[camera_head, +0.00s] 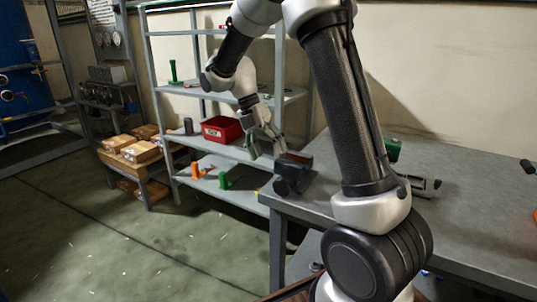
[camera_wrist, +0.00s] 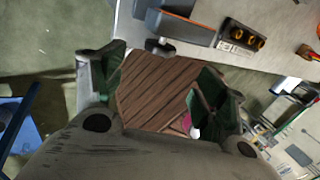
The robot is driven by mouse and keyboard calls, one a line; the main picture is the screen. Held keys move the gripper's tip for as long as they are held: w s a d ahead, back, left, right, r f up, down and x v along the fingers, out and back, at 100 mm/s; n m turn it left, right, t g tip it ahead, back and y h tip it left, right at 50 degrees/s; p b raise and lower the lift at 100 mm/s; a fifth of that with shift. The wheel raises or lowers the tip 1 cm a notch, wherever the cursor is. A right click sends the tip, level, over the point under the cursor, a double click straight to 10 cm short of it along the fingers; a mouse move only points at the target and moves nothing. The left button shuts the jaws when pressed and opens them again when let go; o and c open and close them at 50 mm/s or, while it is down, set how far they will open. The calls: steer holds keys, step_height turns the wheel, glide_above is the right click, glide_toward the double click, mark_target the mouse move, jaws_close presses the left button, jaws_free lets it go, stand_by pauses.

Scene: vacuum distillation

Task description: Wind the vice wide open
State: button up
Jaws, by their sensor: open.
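The vice (camera_head: 290,186) is a dark block with a brownish-orange top edge, mounted at the near left corner of the grey workbench. In the wrist view the vice (camera_wrist: 178,24) shows at the top as grey-blue jaws with an orange strip. A dark knob (camera_wrist: 160,47) sticks out below it, apart from my fingers. My gripper (camera_head: 266,147) is open and empty, just left of and slightly above the vice. In the wrist view my gripper (camera_wrist: 160,80) has its green-padded fingers spread, with only the floor area and brown slats between them. How far the vice jaws stand apart is unclear.
The workbench (camera_head: 460,205) extends right, with a green item (camera_head: 392,149) and a grey device (camera_head: 425,186) on it. A metal shelf behind holds a red bin (camera_head: 222,130) and a green tool (camera_head: 225,181). Cardboard boxes (camera_head: 140,151) stand left. The floor at front left is clear.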

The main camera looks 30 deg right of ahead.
steer(key=m+t+y, duration=0.1)
steer(key=y, duration=0.1)
glide_above(282, 180)
steer(key=d, duration=0.1)
steer(key=shift+s+d+r, duration=0.1)
steer(key=shift+s+r, duration=0.1)
steer(key=shift+s, duration=0.05)
steer(key=f+t, duration=0.1)
steer(key=a+f+t, duration=0.1)
steer(key=f, duration=0.1)
steer(key=shift+a+f+n+t+y, duration=0.1)
steer(key=shift+f+n+t+y, duration=0.15)
steer(key=shift+n+t+y, duration=0.05)
steer(key=shift+w+f, duration=0.2)
steer(key=shift+w, duration=0.1)
step_height(282, 180, down, 7)
steer(key=shift+f, duration=0.2)
steer(key=shift+c, duration=0.2)
steer(key=c, duration=1)
